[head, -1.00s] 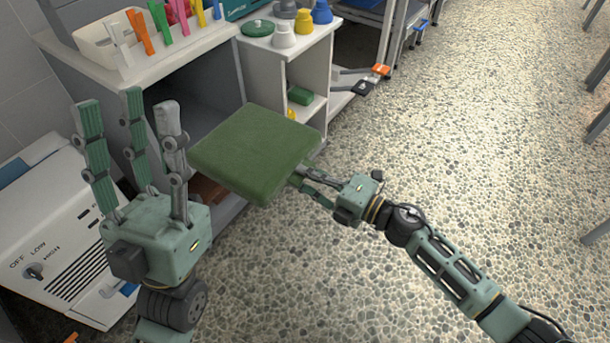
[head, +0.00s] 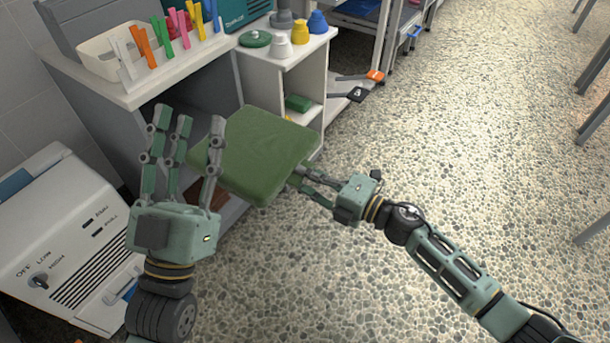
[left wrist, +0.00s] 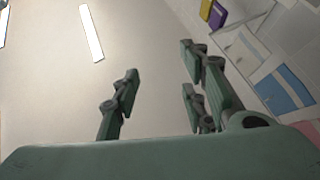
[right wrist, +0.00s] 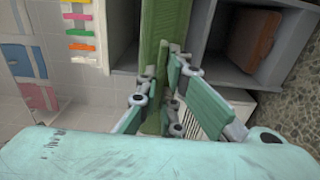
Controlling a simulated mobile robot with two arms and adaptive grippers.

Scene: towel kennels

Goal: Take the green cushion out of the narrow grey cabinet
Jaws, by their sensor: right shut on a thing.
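The green cushion (head: 262,152) is a flat square pad, held out in front of the grey cabinet (head: 205,98) with the dark open inside. My right gripper (head: 304,180) is shut on the cushion's near right edge. In the right wrist view the cushion (right wrist: 166,30) stands edge-on between the fingers (right wrist: 166,100), with open compartments behind it. My left gripper (head: 185,135) is open and empty, its fingers pointing up. One finger overlaps the cushion's left side in the head view; I cannot tell whether they touch. The left wrist view shows the spread fingers (left wrist: 160,95) and the ceiling.
A white heater (head: 65,240) stands at the lower left. The counter above the cabinet holds a bin (head: 98,58) and several coloured clips. A low white shelf unit (head: 312,65) with bottles and a green lid stands beyond.

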